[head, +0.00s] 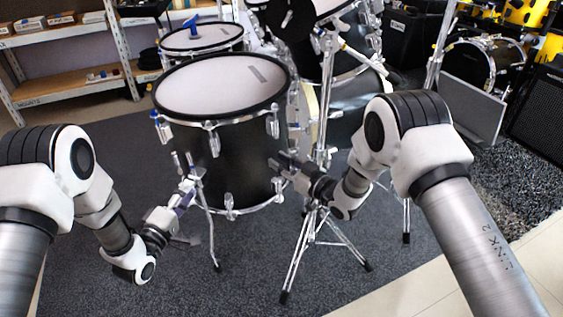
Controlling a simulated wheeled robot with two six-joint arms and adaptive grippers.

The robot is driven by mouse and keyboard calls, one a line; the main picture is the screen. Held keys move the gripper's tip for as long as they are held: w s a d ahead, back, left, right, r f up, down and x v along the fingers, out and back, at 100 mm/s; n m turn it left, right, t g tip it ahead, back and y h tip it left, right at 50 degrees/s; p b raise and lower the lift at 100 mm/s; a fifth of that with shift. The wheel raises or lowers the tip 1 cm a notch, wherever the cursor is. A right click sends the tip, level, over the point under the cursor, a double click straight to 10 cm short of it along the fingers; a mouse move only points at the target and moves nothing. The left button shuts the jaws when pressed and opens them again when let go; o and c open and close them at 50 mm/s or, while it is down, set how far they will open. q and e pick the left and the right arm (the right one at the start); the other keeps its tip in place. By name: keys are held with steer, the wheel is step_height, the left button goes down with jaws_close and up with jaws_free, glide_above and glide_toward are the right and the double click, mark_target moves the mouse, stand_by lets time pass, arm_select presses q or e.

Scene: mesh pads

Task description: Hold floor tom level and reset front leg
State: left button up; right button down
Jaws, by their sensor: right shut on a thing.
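The floor tom (235,165) is a large black drum with a pale mesh head (215,85) and chrome lugs, in the middle of the head view. It looks roughly level. Its front leg (208,228) is a thin chrome rod running down from a bracket on the tom's front left to the carpet. My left gripper (189,187) is at the upper part of this leg, just below the bracket; its fingers are too small to tell open from shut. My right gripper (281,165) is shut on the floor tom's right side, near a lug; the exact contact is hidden.
A chrome tripod stand (312,235) stands close beside the tom, under my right arm. Another drum (200,37) and the rest of the kit are behind. Shelves (75,88) are at the back left. Dark carpet (110,150) is clear at left.

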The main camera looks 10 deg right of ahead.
arm_select(q)
steer(key=v, duration=1.6)
stand_by(0.3)
